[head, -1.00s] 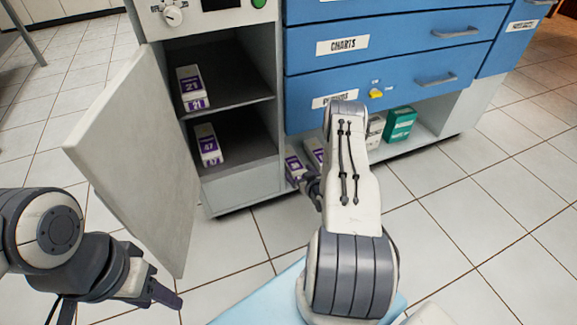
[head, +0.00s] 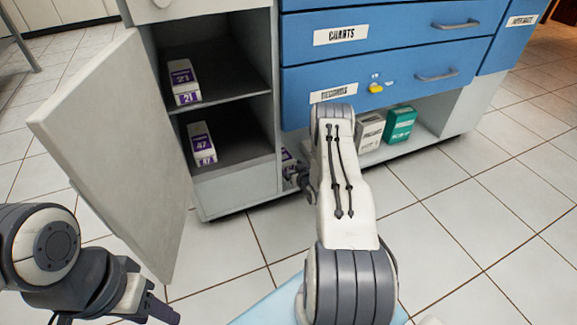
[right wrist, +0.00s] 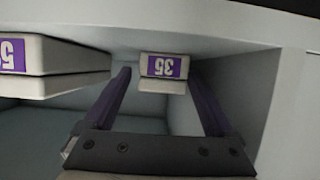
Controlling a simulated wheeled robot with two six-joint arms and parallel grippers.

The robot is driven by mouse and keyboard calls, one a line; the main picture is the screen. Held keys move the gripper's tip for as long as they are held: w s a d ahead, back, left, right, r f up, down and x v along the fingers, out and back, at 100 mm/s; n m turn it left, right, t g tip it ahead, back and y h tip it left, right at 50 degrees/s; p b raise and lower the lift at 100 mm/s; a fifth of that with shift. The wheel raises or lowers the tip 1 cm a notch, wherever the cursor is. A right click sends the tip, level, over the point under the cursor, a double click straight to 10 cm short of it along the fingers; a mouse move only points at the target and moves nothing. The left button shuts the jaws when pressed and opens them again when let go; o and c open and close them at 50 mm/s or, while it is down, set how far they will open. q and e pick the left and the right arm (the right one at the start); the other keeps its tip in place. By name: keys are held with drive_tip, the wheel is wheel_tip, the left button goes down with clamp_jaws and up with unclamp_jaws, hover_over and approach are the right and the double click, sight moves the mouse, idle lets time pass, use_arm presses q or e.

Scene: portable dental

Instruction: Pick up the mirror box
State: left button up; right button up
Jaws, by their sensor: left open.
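None of the boxes can be read as the mirror box. In the right wrist view, a white box with a purple label (right wrist: 163,68), marked 35 and upside down, lies ahead between the fingers of my right gripper (right wrist: 165,90). The gripper is open, with a finger to each side; contact cannot be told. A second purple-labelled box (right wrist: 50,68) is at the left. In the head view, my right gripper (head: 300,180) is at the low shelf opening, largely hidden by my arm, beside a partly hidden purple-labelled box (head: 287,158). My left gripper (head: 158,308) is open and empty at lower left.
Boxes marked 21 (head: 183,82) and 47 (head: 202,144) stand on shelves behind an open door (head: 110,150). A grey-white box (head: 369,131) and a green box (head: 400,124) stand on the low shelf under blue drawers (head: 380,85). Floor at right is clear.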

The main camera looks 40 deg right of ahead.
drive_tip(key=c, duration=1)
drive_tip(key=shift+w+r, duration=0.1)
drive_tip(key=shift+r, duration=0.05)
clamp_jaws()
drive_tip(key=shift+d, duration=0.1)
drive_tip(key=shift+r, duration=0.1)
